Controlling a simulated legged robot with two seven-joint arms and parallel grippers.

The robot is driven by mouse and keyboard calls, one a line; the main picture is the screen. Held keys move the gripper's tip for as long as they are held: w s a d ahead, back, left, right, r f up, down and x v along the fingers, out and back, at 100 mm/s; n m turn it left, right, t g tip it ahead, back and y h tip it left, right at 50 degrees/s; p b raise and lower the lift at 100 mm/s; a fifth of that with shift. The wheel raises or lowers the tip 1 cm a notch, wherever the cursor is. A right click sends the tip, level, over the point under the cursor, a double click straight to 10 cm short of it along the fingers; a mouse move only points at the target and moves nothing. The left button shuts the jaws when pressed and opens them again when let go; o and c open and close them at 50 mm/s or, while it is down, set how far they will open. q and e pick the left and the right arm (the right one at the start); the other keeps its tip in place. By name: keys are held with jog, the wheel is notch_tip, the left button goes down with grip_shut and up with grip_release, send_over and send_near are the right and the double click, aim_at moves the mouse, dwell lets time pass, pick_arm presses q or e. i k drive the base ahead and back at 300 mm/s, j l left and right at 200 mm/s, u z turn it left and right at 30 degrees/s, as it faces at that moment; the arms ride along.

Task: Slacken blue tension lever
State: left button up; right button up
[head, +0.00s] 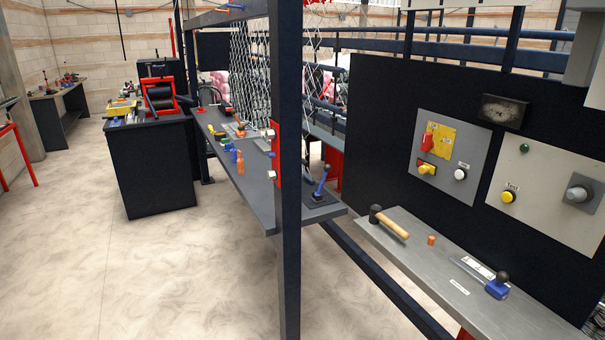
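A blue lever (322,182) stands tilted on a black base at the near end of the long grey bench, just right of the dark post. A second blue piece with a black knob (497,287) sits at the right on the grey shelf, beside a slotted plate. I cannot tell from the picture which of the two is the tension lever. Neither of my grippers shows in the head view.
A dark upright post (288,240) stands in front of the long bench (252,193). A hammer (389,222) and an orange cylinder (431,240) lie on the shelf (440,270) below control panels. A low dark rail crosses the floor. Open floor (150,270) lies left.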

aim_at(327, 168)
jog(key=i+j+z, duration=0.1)
jog(key=i+j, duration=0.7)
jog(key=j, duration=0.2)
jog(key=z, duration=0.05)
